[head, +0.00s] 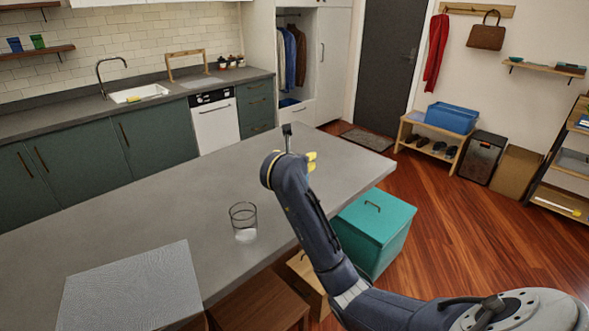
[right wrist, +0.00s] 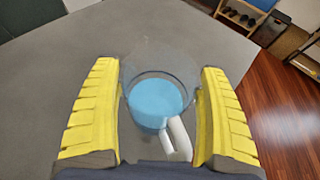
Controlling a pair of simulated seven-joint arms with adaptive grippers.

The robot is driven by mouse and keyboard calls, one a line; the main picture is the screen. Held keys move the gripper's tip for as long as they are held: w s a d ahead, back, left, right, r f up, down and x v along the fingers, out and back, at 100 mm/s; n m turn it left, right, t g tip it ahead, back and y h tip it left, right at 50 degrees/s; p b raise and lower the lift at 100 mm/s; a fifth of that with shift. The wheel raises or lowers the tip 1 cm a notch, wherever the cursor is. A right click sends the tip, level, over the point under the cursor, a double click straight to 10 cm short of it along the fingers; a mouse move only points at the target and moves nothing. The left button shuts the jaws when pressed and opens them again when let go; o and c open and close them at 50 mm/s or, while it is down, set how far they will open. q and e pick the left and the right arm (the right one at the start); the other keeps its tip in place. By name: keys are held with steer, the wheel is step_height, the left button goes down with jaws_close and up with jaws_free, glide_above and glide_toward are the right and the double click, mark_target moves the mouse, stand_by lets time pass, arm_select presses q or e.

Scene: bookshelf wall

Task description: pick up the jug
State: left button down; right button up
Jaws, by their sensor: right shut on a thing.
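The jug (right wrist: 157,101) is clear glass with blue contents and a white handle. In the right wrist view it stands between the two yellow fingers of my right gripper (right wrist: 158,76), which is shut on it. Its handle points toward the wrist. In the head view my right gripper (head: 311,161) is over the far right part of the grey counter, mostly behind my own arm, and the jug is hidden there. I cannot tell whether the jug touches the counter. My left gripper is not in view.
A clear glass (head: 243,222) with white contents stands on the counter (head: 150,222), left of my right arm. A teal box (head: 374,232) is on the floor beside the counter.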

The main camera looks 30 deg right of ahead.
step_height(320, 180, up, 17)
steer(key=shift+f, duration=0.2)
stand_by(0.4)
steer(key=shift+r, duration=0.15)
stand_by(0.7)
